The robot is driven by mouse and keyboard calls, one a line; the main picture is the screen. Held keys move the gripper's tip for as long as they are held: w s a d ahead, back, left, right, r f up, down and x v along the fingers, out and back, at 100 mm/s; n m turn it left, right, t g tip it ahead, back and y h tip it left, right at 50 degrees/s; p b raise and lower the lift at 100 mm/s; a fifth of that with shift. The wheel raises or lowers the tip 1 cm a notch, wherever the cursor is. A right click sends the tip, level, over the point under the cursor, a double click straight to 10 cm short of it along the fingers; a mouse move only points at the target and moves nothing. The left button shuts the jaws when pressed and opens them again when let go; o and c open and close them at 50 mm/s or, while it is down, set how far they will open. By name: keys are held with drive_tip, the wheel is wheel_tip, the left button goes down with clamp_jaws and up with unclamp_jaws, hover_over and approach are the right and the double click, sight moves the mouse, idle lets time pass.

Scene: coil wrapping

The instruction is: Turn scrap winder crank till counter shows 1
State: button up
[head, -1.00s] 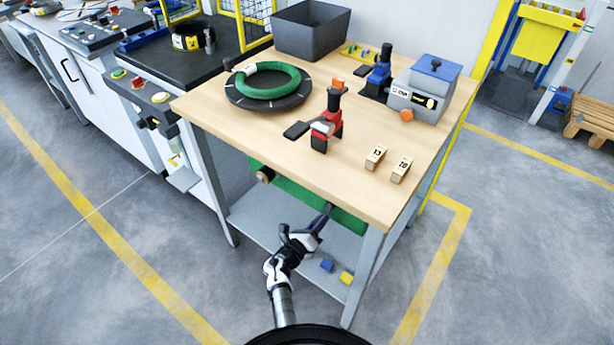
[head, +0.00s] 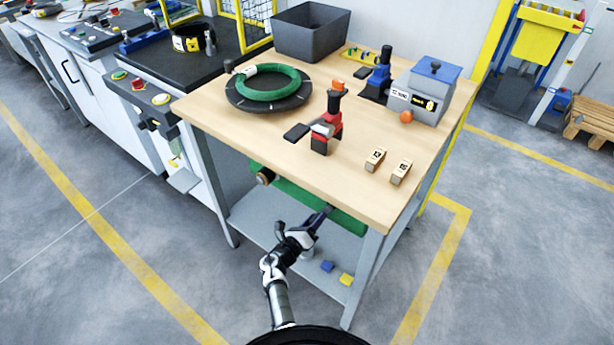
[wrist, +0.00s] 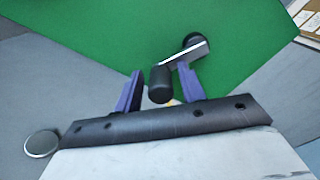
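The crank has a dark hub (wrist: 193,41), a light metal arm (wrist: 183,55) and a black handle grip (wrist: 160,85). My gripper (head: 325,212) is in front of the roll, below the tabletop. In the wrist view its purple fingers (wrist: 160,88) stand on either side of the handle, with narrow gaps visible. The crank is hidden by my gripper in the head view. I cannot make out a winder counter.
The wooden workbench top (head: 240,142) and its leg (head: 362,275) are close to my arm. A lower shelf (head: 255,210) holds a blue block (head: 327,266) and a yellow block (head: 346,279). A green coil (head: 270,82) lies on top. Floor in front is clear.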

drive_tip(key=shift+s, duration=0.1)
drive_tip(key=p+v, duration=0.3)
drive_tip(key=v, duration=0.6)
idle(0.3)
idle(0.9)
